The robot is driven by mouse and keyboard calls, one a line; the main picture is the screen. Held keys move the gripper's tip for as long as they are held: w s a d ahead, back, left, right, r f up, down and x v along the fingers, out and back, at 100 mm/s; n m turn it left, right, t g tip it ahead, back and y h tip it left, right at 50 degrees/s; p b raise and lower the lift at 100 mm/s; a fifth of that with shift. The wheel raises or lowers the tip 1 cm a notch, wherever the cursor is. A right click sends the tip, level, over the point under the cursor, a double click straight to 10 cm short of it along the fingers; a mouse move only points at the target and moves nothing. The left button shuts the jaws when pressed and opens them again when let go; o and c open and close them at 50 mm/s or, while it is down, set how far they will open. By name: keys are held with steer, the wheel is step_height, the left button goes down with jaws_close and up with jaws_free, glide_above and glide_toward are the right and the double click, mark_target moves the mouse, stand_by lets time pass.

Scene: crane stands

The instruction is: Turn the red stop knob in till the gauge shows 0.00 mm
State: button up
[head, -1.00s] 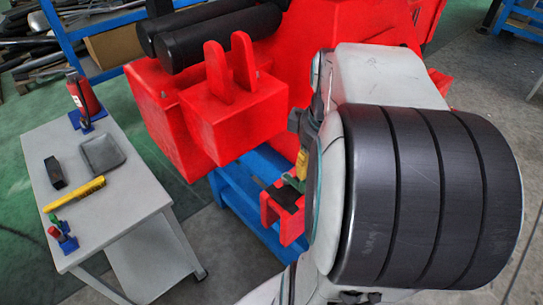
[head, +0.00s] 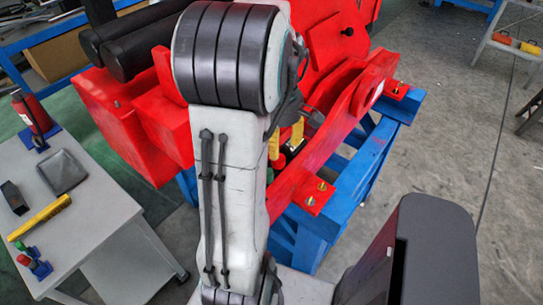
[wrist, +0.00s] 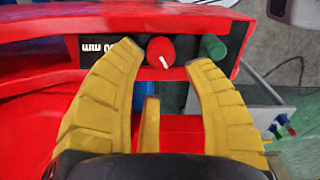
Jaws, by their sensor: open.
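In the wrist view the red knob (wrist: 161,52) with a white pointer line sits on a dark panel. My gripper (wrist: 166,58) is open, its two yellow fingers either side of the knob; I cannot tell if they touch it. The gauge (wrist: 98,47) is left of the knob, its text upside down. The left finger hides part of the digits; "mm" and a trailing "0" show, so the full value cannot be read.
A green knob (wrist: 213,46) stands just right of the right finger. The red crane part rests on a blue stand (head: 372,165). A grey side table (head: 95,205) holds several items at left.

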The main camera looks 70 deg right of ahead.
mark_target(279, 159)
steer(key=shift+f, duration=3)
steer(key=shift+c, duration=0.5)
steer(key=c, duration=0.8)
